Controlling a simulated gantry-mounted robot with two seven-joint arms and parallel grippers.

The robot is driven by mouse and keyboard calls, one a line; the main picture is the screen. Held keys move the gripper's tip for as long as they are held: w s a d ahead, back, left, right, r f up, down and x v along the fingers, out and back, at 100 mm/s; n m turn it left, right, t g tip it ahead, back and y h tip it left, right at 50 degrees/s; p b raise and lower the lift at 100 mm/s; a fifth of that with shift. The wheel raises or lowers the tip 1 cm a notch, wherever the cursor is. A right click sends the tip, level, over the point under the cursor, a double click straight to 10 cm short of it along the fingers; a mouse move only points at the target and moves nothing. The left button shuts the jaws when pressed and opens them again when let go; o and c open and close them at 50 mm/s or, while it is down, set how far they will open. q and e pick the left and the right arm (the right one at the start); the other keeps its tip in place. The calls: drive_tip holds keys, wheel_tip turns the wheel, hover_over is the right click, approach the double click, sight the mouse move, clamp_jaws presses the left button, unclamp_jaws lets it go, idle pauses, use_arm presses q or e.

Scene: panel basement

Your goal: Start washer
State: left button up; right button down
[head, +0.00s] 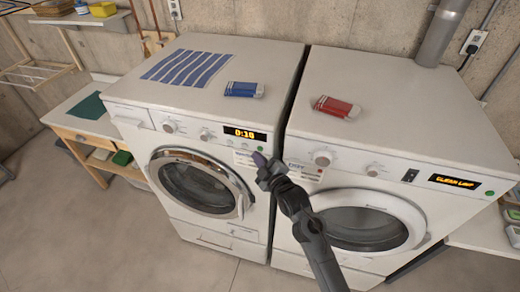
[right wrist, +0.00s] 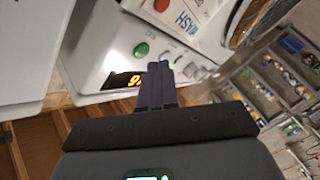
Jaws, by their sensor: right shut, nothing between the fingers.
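The washer (head: 200,112) is the left white front-loader, with its round door (head: 203,183) closed. Its lit display (head: 240,132) reads 0:10, with a green button (head: 261,137) to the right of it. In the right wrist view a WASH label (right wrist: 187,22), the green button (right wrist: 140,50) and the partly covered orange display (right wrist: 125,79) show. My right gripper (head: 259,159) is shut and empty in front of the washer's panel, just below the green button in the picture. Its fingers (right wrist: 156,72) overlap the display's edge in the wrist view; I cannot tell whether they touch the panel. My left gripper is out of view.
The dryer (head: 400,105) stands close on the right, its display (head: 455,181) showing a clean-lint message. A blue box (head: 244,90) and striped cloth (head: 187,67) lie on the washer; a red box (head: 337,107) lies on the dryer. Open floor (head: 90,235) lies in front.

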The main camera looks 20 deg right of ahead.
drive_tip(key=shift+w+d, duration=0.1)
drive_tip(key=shift+w+d, duration=0.15)
drive_tip(key=shift+w, duration=0.1)
